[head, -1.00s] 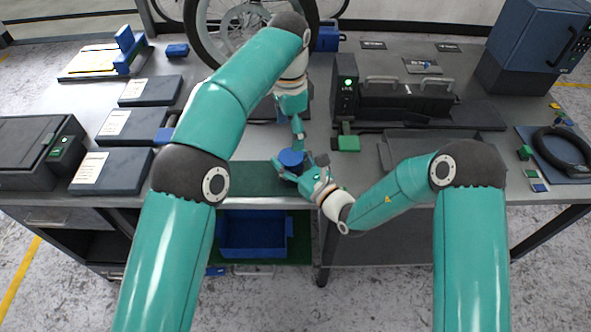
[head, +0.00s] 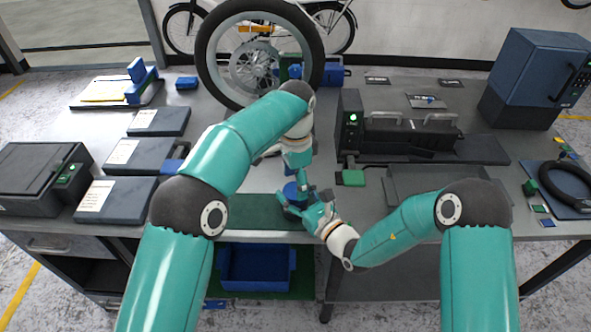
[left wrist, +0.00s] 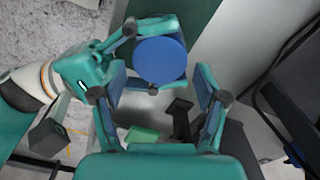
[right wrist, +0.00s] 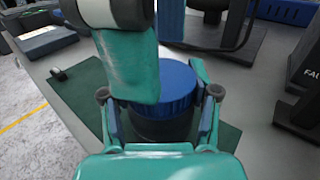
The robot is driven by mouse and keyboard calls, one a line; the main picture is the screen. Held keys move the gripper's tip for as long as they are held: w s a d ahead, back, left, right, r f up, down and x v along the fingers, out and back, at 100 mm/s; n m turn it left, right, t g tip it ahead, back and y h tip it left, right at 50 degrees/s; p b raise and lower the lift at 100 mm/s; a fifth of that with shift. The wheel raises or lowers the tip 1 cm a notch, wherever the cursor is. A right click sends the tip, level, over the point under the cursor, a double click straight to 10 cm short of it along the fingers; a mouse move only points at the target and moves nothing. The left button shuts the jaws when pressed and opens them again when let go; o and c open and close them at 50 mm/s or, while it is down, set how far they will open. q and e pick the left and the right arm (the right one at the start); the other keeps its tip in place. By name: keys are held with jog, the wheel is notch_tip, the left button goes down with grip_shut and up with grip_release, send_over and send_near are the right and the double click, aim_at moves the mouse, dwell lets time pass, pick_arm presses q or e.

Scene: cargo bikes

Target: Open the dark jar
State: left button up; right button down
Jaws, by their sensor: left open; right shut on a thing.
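The dark jar (right wrist: 160,127) has a wide blue lid (right wrist: 180,82) seated on it. It stands upright at the front edge of the bench, over a dark green mat. My right gripper (head: 303,214) is shut around the jar's body, below the lid. My left gripper (left wrist: 160,92) is open above and beside the lid, which shows in the left wrist view (left wrist: 160,58) just beyond its fingertips. In the head view the lid (head: 291,190) is partly covered by the left fingers. In the right wrist view a teal left-gripper part hides some of the lid.
The green mat (head: 252,210) has free room left of the jar. A black machine with a green light (head: 349,120) and a green block (head: 352,178) stand to the right. A bike wheel (head: 250,65) rises behind. A blue bin (head: 255,268) sits below the bench.

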pick_arm(q)
jog(key=shift+f, duration=1.25)
jog(key=c, duration=1)
jog(key=n, duration=0.4)
jog(key=o, duration=1.3)
jog(key=shift+c, duration=0.2)
jog(key=shift+r, duration=0.1)
